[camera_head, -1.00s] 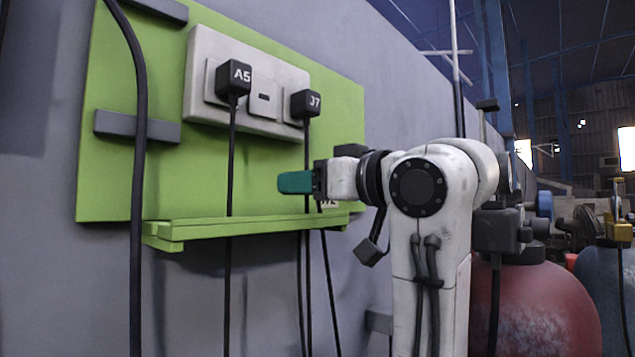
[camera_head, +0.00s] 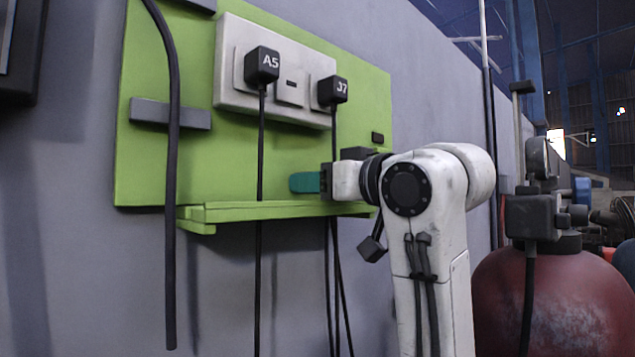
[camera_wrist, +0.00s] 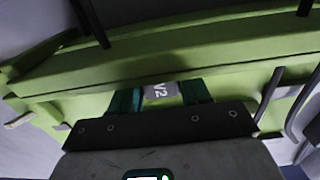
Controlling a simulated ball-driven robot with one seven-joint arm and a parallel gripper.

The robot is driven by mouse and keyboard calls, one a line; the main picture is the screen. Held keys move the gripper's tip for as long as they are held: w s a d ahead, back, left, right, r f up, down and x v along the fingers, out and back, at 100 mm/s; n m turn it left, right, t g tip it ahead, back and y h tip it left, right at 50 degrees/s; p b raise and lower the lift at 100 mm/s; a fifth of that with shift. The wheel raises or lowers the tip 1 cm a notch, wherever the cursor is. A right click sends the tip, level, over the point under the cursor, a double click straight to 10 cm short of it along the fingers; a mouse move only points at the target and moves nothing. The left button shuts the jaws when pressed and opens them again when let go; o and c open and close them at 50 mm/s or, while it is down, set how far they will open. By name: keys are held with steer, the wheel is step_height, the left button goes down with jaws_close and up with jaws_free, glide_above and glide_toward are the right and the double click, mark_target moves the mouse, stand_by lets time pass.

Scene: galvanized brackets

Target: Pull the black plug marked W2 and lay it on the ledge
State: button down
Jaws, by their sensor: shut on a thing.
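My gripper (camera_head: 306,182) has teal fingers and is shut on the black plug marked W2. In the wrist view the plug's pale-lettered face (camera_wrist: 161,91) shows between the two fingers, its marking partly cut off. In the head view the plug is hidden by my gripper and arm. The green ledge (camera_head: 225,213) juts from the green panel just below my fingers. It also spans the wrist view (camera_wrist: 180,62) beyond the fingertips. I cannot tell whether the plug touches the ledge.
Plugs A5 (camera_head: 262,65) and J7 (camera_head: 333,90) sit in the white socket plate (camera_head: 236,45), with an empty slotted socket (camera_head: 290,92) between them. Their cables hang down past the ledge. A thick black cable (camera_head: 172,200) hangs at left. A red tank (camera_head: 545,300) stands at right.

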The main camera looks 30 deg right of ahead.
stand_by(0.3)
steer(key=shift+c, duration=2.3)
jaws_free()
steer(key=shift+o, duration=0.4)
steer(key=o, duration=0.4)
steer(key=shift+s, duration=0.1)
steer(key=shift+r+v, duration=0.2)
steer(key=shift+v, duration=2.5)
steer(key=shift+r+v, duration=0.2)
steer(key=shift+v, duration=2.55)
